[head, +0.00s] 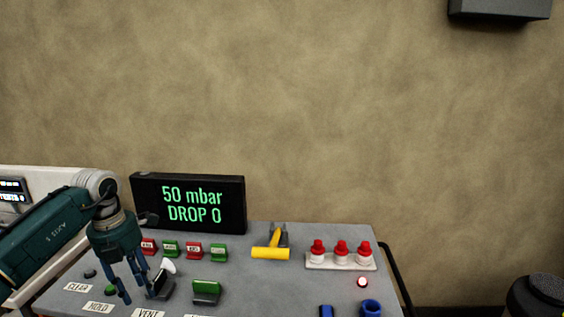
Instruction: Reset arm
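My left arm comes in from the left, and its teal gripper (139,296) points down over the grey control panel (255,298). Its fingers are apart with nothing seen between them. A dark switch with a white tip (167,267) stands just right of the fingers; I cannot tell whether they touch. The "MOLD" label (98,307) and "VENT" label (148,313) lie near the fingertips. My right gripper is out of view.
A black display (189,204) reads "50 mbar DROP 0". Red and green switches (194,250), a green rocker (206,291), a yellow T-handle (270,253) and red-capped buttons (341,248) stand on the panel. A blue ring-shaped part (371,308) is at the front right.

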